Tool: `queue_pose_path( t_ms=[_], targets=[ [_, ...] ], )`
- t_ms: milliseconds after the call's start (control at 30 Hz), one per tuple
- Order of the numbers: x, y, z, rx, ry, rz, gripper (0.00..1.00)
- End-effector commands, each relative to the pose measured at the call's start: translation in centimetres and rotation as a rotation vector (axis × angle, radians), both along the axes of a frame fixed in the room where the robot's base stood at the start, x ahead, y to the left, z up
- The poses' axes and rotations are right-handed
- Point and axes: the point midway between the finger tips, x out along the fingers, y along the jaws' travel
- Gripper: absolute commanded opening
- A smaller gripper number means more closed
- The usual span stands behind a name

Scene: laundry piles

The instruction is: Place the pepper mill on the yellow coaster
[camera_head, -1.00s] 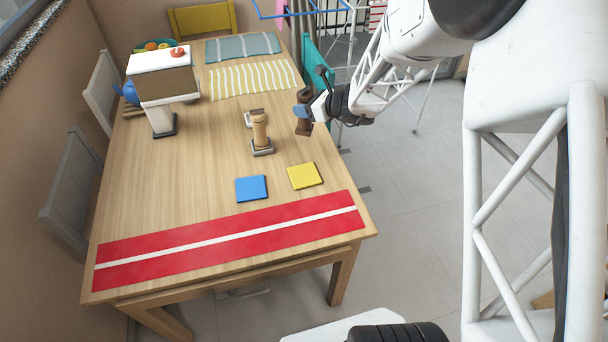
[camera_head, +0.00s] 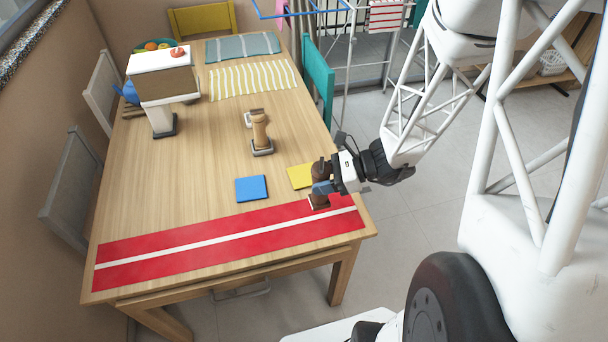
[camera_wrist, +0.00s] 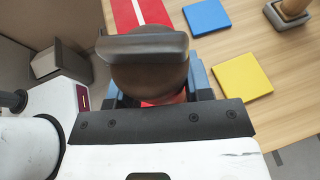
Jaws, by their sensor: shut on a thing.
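My gripper (camera_head: 328,184) is shut on the dark brown pepper mill (camera_head: 319,200). The mill is held upright above the front right part of the table, over the red runner in the head view. In the wrist view the mill's dark top (camera_wrist: 150,75) fills the space between the fingers. The yellow coaster (camera_head: 299,176) lies flat and bare on the table, partly hidden behind the gripper in the head view. The wrist view shows the coaster (camera_wrist: 241,79) whole, to the right of the mill and apart from it.
A blue coaster (camera_head: 251,188) lies left of the yellow one. A light wooden mill (camera_head: 260,131) stands on a grey base farther back. The red runner (camera_head: 200,243) with a white stripe crosses the table's front. A white-topped box on a stand (camera_head: 162,80) is at the back left.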

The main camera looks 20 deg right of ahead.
Motion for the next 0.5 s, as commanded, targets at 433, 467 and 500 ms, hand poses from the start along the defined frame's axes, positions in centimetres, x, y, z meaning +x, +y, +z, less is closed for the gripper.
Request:
queue_pose_path(
  t_ms=[433, 467, 500],
  targets=[
    [-1.22, 0.23, 0.05, 0.000, 0.001, 0.022, 0.15],
    [-1.21, 0.22, 0.04, 0.000, 0.001, 0.022, 0.15],
    [-1.19, 0.22, 0.03, 0.000, 0.001, 0.022, 0.15]
  ],
)
